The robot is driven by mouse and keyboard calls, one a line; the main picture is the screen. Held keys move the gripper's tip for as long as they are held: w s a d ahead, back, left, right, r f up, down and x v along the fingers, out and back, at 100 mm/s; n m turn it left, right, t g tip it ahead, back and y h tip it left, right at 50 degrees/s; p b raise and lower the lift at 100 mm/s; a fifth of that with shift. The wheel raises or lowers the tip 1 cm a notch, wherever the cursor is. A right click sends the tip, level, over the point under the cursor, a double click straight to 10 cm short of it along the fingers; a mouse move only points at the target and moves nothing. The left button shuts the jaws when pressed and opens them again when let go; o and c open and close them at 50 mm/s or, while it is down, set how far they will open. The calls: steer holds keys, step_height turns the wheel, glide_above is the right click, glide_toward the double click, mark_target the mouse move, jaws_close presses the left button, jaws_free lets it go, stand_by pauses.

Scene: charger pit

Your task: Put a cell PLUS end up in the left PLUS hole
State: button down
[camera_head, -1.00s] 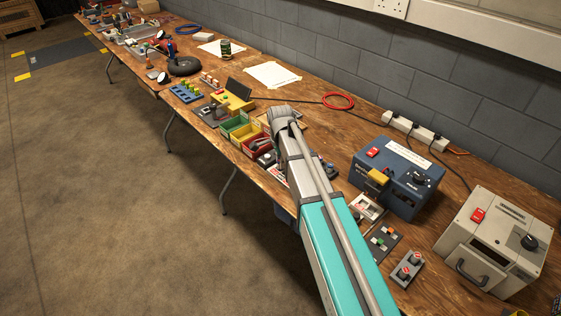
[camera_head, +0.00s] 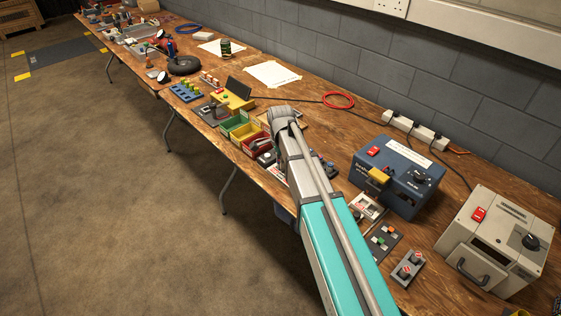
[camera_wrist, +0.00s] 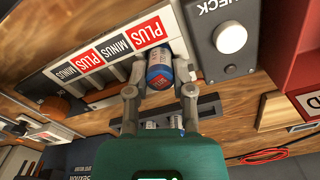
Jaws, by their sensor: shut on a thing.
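In the wrist view my gripper (camera_wrist: 159,94) is shut on a blue cell (camera_wrist: 160,72) with a silvery band and a red patch on the end facing the camera. The cell lies between the fingertips, just below the right-hand PLUS label (camera_wrist: 149,33) of a grey holder (camera_wrist: 108,22). The left-hand PLUS label (camera_wrist: 90,59) is farther left, between two MINUS labels. Several slots show under the labels. I cannot tell whether the cell's far end is inside a hole. In the head view my arm hides the gripper and holder.
A dark panel with a white CHECK button (camera_wrist: 230,39) adjoins the holder at right. A red box (camera_wrist: 296,50) stands farther right. In the head view, green, yellow and red bins (camera_head: 236,124) lie left of my arm, and a blue charger box (camera_head: 398,178) stands right of it.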

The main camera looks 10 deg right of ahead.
steer(key=shift+f, duration=0.25)
stand_by(0.3)
steer(key=shift+c, duration=2)
jaws_free()
steer(key=shift+r, duration=0.2)
steer(key=shift+r+p, duration=3.35)
